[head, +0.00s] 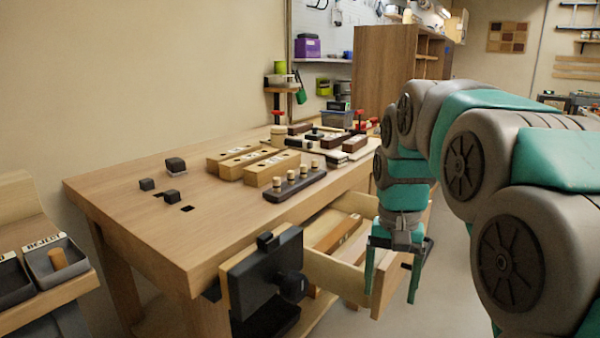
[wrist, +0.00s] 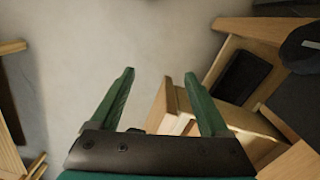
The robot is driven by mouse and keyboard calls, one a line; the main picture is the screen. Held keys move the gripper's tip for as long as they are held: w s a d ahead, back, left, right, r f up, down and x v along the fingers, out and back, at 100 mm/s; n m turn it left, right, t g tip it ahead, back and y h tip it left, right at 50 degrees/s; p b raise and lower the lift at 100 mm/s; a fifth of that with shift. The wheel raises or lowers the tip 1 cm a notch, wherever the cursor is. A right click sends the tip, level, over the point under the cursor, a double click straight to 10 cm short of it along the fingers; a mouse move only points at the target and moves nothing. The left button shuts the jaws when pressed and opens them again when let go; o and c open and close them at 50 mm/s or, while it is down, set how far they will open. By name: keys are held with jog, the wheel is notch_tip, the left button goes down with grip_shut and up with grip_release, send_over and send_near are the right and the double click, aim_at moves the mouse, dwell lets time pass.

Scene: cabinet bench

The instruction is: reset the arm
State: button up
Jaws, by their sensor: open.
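My gripper (head: 391,281) hangs pointing down at the front of the bench, beside the pulled-out wooden drawer (head: 345,270). Its two green fingers are apart, and I see nothing held between them. In the head view the fingers overlap the drawer's front end; I cannot tell whether they touch it. In the wrist view my gripper (wrist: 160,80) shows its fingers spread, with grey floor beyond and the drawer's wooden edge (wrist: 172,104) close to the right finger. My arm reaches in from the right of the head view.
The wooden bench (head: 130,190) carries wooden blocks (head: 272,168), a dark peg holder (head: 295,184) and small dark blocks (head: 176,165). A black vise (head: 262,275) juts from its front. A reject bin (head: 55,262) stands at left. Floor right of the drawer is clear.

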jog(key=s+f+n, duration=0.1)
jog(key=s+f, duration=0.3)
jog(key=s, duration=0.4)
jog(key=s+f+n, duration=0.1)
jog(key=s+f, duration=0.4)
jog(key=s, duration=0.4)
jog(key=s+f+n+g, duration=0.1)
jog(key=s+f, duration=0.3)
jog(key=s, duration=0.4)
jog(key=shift+s+a+f+n, duration=0.15)
jog(key=shift+a+n, duration=0.3)
jog(key=shift+n, duration=0.15)
